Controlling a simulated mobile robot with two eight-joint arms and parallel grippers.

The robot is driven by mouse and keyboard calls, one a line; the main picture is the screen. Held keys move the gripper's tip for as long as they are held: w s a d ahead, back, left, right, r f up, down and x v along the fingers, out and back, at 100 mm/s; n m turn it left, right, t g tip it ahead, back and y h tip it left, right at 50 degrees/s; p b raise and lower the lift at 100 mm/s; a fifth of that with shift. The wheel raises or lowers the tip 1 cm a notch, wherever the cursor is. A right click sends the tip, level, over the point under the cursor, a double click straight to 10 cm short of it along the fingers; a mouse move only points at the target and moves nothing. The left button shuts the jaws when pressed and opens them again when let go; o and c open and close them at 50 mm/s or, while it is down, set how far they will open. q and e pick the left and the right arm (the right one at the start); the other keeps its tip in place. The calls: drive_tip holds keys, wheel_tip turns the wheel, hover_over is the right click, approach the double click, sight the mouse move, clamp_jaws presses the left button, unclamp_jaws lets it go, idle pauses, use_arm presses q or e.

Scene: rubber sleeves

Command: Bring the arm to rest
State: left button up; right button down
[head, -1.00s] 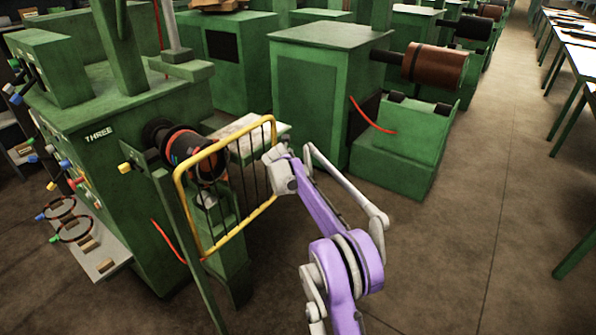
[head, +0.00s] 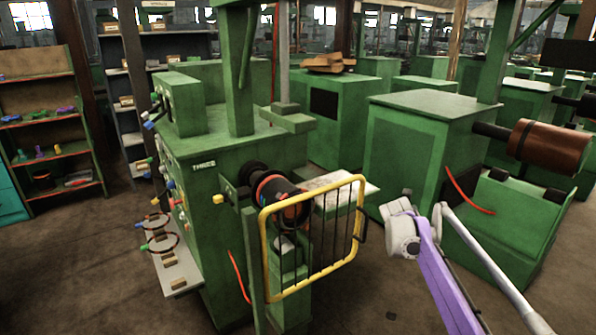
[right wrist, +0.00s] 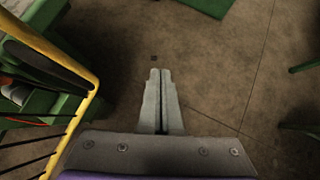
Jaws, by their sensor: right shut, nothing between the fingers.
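My right arm (head: 440,275), purple and grey, comes in from the lower right in the head view. Its grey wrist end is to the right of the yellow-framed guard (head: 267,258). In the right wrist view my right gripper (right wrist: 160,72) is shut and empty, with its two grey fingers together over bare brown floor. The yellow guard frame also shows at the left of the right wrist view (right wrist: 50,50), beside the fingers and apart from them. My left gripper is not in view.
A green machine (head: 225,160) marked THREE stands behind the guard, with a dark roller (head: 283,200) on it. Another green machine (head: 420,150) with a copper-brown roller (head: 550,147) stands at the right. Shelves (head: 45,130) stand at the far left. The floor (right wrist: 215,75) below the fingers looks mostly clear.

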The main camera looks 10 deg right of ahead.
drive_tip(key=s+a+r+m+y, duration=0.1)
drive_tip(key=s+a+m+y, duration=0.2)
drive_tip(key=s+a+m, duration=1.1)
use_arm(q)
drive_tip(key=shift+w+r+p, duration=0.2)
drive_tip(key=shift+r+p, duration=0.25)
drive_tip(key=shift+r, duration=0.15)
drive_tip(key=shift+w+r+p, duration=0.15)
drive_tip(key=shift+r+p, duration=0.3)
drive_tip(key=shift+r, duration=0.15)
use_arm(e)
drive_tip(key=s+a+f+m+y, duration=0.1)
drive_tip(key=s+a+f+m, duration=0.2)
drive_tip(key=s, duration=0.5)
drive_tip(key=s+a+f+m+y, duration=0.1)
drive_tip(key=s+a+f+m, duration=0.3)
drive_tip(key=s+a, duration=0.3)
drive_tip(key=s+a+f+m+y, duration=0.1)
drive_tip(key=s+a+f+m, duration=0.2)
drive_tip(key=s, duration=0.7)
drive_tip(key=a+m, duration=0.2)
drive_tip(key=m, duration=0.1)
drive_tip(key=shift+f+g, duration=0.15)
drive_tip(key=shift+g, duration=0.25)
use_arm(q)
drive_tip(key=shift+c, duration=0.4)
use_arm(e)
drive_tip(key=shift+s, duration=0.1)
